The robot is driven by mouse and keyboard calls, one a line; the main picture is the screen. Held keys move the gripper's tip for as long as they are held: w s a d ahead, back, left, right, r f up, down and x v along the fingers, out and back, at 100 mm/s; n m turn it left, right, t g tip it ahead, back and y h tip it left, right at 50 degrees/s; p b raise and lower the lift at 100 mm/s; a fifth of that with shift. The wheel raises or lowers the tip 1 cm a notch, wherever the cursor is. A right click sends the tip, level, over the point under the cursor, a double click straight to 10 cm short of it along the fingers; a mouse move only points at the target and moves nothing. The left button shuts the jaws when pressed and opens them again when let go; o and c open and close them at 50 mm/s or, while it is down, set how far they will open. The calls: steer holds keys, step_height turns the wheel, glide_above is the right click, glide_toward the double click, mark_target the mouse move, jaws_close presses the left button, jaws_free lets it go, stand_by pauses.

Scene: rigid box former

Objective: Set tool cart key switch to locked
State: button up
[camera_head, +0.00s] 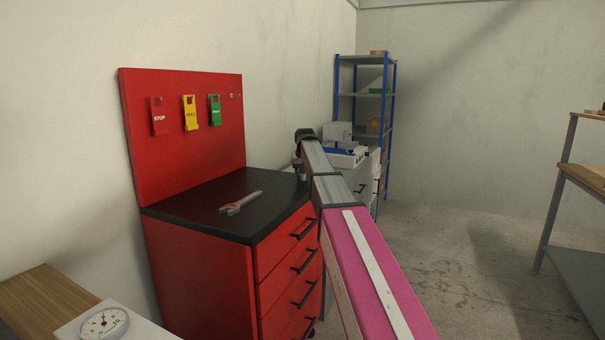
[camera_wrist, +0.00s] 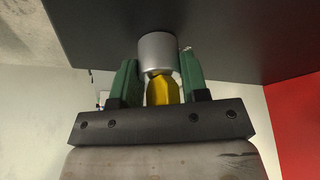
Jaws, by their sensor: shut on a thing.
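The red tool cart (camera_head: 200,285) stands against the wall, with a black top and a red back panel. In the wrist view a silver cylinder (camera_wrist: 157,52) sits against a dark surface (camera_wrist: 240,35), with a yellow piece (camera_wrist: 162,90) projecting from it; this looks like the key switch and its key. My gripper (camera_wrist: 158,68) has its two green fingers either side of it and is shut on the yellow piece. In the head view my arm reaches to the cart top's far right corner, and the switch is hidden. I cannot tell the switch's setting.
A wrench (camera_head: 240,203) lies on the cart top. Red, yellow and green tags (camera_head: 189,112) hang on the back panel (camera_head: 185,160). A blue-framed shelf (camera_head: 393,120) and a white cabinet stand behind. Open floor (camera_head: 460,260) lies to the right. A dial gauge (camera_head: 103,323) is at front left.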

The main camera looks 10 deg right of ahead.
steer(key=shift+m+h, duration=0.8)
steer(key=shift+m, duration=1.1)
steer(key=shift+a+m+g+h, duration=0.1)
steer(key=shift+m+g+h, duration=0.2)
steer(key=shift+m, duration=0.8)
steer(key=shift+m+g+h, duration=0.3)
steer(key=shift+m, duration=0.8)
steer(key=shift+w+m+g+h, duration=0.1)
steer(key=shift+m+g+h, duration=0.45)
steer(key=shift+m, duration=1.35)
steer(key=shift+a+m+g, duration=0.1)
steer(key=shift+m+g, duration=0.45)
steer(key=shift+m, duration=0.95)
steer(key=shift+m+h, duration=0.25)
steer(key=shift+m, duration=0.25)
steer(key=o, duration=0.9)
steer(key=shift+o, duration=0.2)
steer(key=w+v, duration=0.1)
steer(key=v, duration=0.9)
steer(key=shift+s+r, duration=0.35)
steer(key=shift+r, duration=0.05)
